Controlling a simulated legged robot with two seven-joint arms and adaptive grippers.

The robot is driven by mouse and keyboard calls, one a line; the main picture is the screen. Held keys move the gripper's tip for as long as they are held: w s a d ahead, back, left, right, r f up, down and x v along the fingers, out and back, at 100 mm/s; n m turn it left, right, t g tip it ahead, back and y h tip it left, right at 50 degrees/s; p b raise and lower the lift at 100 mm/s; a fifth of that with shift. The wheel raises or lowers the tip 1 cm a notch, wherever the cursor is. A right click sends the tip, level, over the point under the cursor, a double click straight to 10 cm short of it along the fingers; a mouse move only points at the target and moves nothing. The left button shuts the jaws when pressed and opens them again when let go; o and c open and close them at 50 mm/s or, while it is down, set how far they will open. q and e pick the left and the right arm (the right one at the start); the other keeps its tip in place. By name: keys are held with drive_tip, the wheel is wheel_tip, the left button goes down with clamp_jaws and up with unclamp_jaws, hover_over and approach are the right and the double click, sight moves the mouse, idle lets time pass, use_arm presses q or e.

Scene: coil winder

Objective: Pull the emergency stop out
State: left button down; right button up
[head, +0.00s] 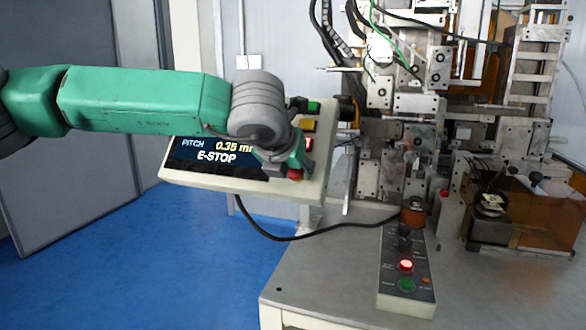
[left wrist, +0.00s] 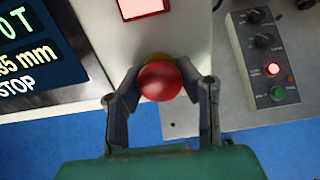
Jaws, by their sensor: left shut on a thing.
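The emergency stop is a red round knob (left wrist: 160,82) with a bit of yellow behind it, on the pale control panel (head: 240,193). In the head view the red knob (head: 295,174) shows just under my left gripper (head: 291,168). In the left wrist view my left gripper (left wrist: 160,90) has one finger on each side of the knob and is shut on it. The panel's screen (head: 213,154) reads "PITCH 0.35 mm" and "E-STOP". My right gripper is in neither view.
A button box (head: 407,270) with a lit red button and a green one lies on the grey table (head: 340,275). The coil winder (head: 400,130) stands behind. A black cable (head: 290,239) hangs below the panel. Blue floor (head: 130,255) is open at left.

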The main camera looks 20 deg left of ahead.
use_arm(q)
drive_tip(key=shift+s+r, duration=0.1)
drive_tip(key=shift+r, duration=0.15)
idle(0.5)
drive_tip(key=shift+s+r, duration=0.1)
drive_tip(key=shift+c, duration=2)
unclamp_jaws()
drive_tip(key=shift+s, duration=0.2)
drive_tip(key=o, duration=0.4)
drive_tip(key=shift+w+a, duration=0.1)
drive_tip(key=shift+w, duration=0.05)
drive_tip(key=p+v, duration=0.2)
drive_tip(key=v, duration=0.5)
drive_tip(key=shift+p, duration=0.3)
